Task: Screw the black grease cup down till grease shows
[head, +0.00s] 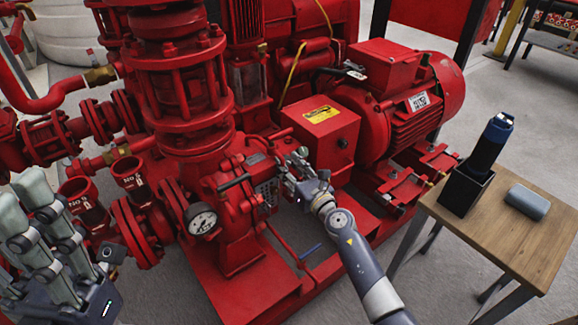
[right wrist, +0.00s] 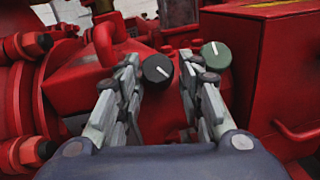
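The black grease cup (right wrist: 158,68) is a round black cap with a white line across its face, on the red pump body in the right wrist view. My right gripper (right wrist: 157,62) is open with one finger on each side of this cup. The left finger is very close to its edge; a small gap shows on the right, and I cannot tell if either touches. In the head view the right gripper (head: 295,160) reaches the pump and the cup cannot be made out. My left gripper (head: 42,235) is open and empty at the lower left.
A dark green cap (right wrist: 215,55) with a white line is just right of the right finger. The red control box (head: 320,130) and motor (head: 405,95) stand behind. A wooden table (head: 500,235) at right holds a black holder (head: 466,190) with a dark tool and a grey case (head: 527,202).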

